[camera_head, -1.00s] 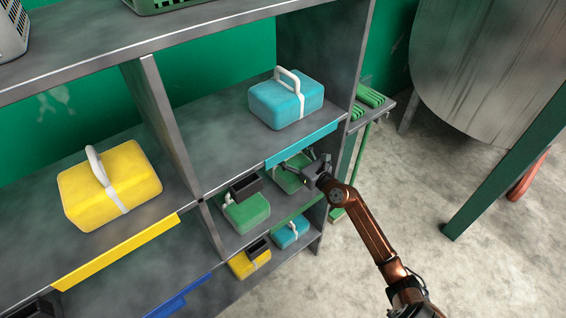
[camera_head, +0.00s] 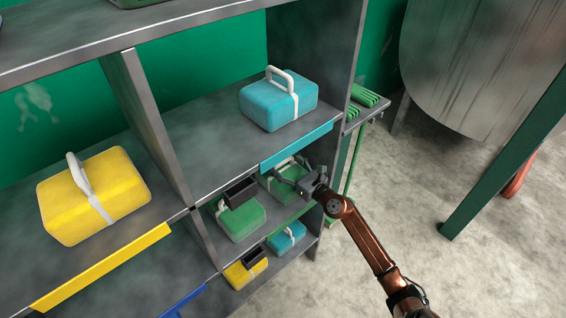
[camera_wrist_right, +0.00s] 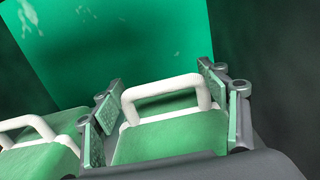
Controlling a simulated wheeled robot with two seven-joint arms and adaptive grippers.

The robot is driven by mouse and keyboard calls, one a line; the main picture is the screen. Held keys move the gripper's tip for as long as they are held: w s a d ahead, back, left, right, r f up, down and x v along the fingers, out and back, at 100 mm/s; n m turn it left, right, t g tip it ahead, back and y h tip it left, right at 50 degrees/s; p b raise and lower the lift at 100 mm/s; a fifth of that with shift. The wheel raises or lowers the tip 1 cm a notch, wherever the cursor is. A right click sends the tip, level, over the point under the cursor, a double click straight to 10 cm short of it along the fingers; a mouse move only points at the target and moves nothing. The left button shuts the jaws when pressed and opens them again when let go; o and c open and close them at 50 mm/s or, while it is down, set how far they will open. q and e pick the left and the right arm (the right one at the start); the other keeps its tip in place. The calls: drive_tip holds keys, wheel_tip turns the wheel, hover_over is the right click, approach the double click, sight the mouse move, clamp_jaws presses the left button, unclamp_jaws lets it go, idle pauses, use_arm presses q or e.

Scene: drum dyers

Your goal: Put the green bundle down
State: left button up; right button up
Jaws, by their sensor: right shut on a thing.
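My left gripper is not in view.
A second green bundle (camera_head: 241,219) with a dark box on it stands close on the left; its handle shows in the wrist view (camera_wrist_right: 28,127). A blue bundle (camera_head: 287,237) and yellow bundle (camera_head: 243,271) sit below. A larger blue bundle (camera_head: 278,102) is above.

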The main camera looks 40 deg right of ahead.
sight(296, 181)
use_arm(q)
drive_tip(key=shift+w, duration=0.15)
use_arm(e)
drive_tip(key=o, duration=2.1)
drive_tip(key=shift+c, duration=0.2)
drive_tip(key=s, duration=0.7)
drive_tip(key=shift+d+p, duration=0.3)
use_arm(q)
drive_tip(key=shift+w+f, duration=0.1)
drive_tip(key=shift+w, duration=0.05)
use_arm(e)
drive_tip(key=shift+s+d, duration=0.15)
drive_tip(key=shift+s, duration=2.35)
